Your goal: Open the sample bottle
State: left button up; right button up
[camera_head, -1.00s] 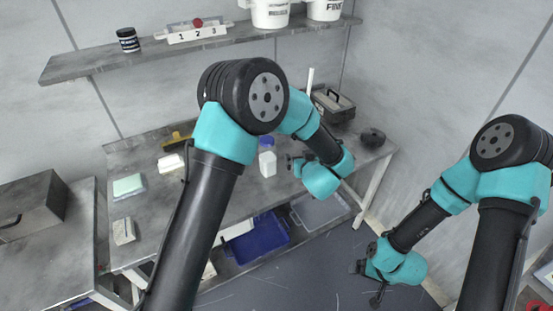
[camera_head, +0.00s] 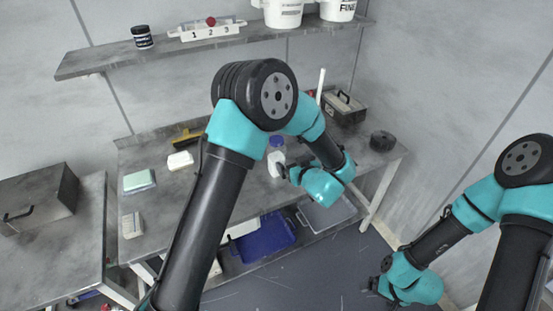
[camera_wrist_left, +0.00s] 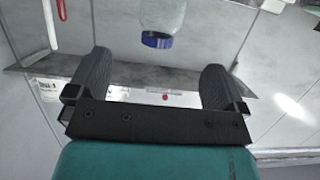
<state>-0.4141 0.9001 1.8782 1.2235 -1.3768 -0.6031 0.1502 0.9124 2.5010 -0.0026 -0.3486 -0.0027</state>
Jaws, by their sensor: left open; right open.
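The sample bottle (camera_head: 276,161) is white with a blue cap (camera_head: 277,142) and stands upright on the grey workbench, cap on. My left gripper (camera_head: 284,171) is beside its right side, fingers pointing toward it; whether they touch cannot be told in the head view. In the left wrist view the bottle (camera_wrist_left: 168,14) appears upside down, its blue cap (camera_wrist_left: 157,40) beyond the open, empty fingers (camera_wrist_left: 153,75). My right gripper (camera_head: 376,286) is open and empty, low over the floor, far from the bottle.
On the workbench (camera_head: 215,205) are a white block (camera_head: 180,161), a green-topped sponge (camera_head: 139,180), a toolbox (camera_head: 343,108) and a round black object (camera_head: 382,141). A shelf (camera_head: 110,62) runs above, with a dark jar (camera_head: 142,37) and white buckets. A blue bin (camera_head: 263,238) sits below.

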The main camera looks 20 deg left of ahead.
aim_at(276, 148)
pick_arm(q)
jog(key=x, duration=0.8)
jog(key=shift+a+f, duration=0.1)
jog(key=shift+w, duration=0.1)
jog(key=shift+x, duration=2.55)
jog(key=shift+a, duration=0.15)
jog(key=shift+c, duration=0.2)
jog(key=shift+r, duration=0.2)
jog(key=c, duration=1.4)
jog(key=shift+r, duration=0.1)
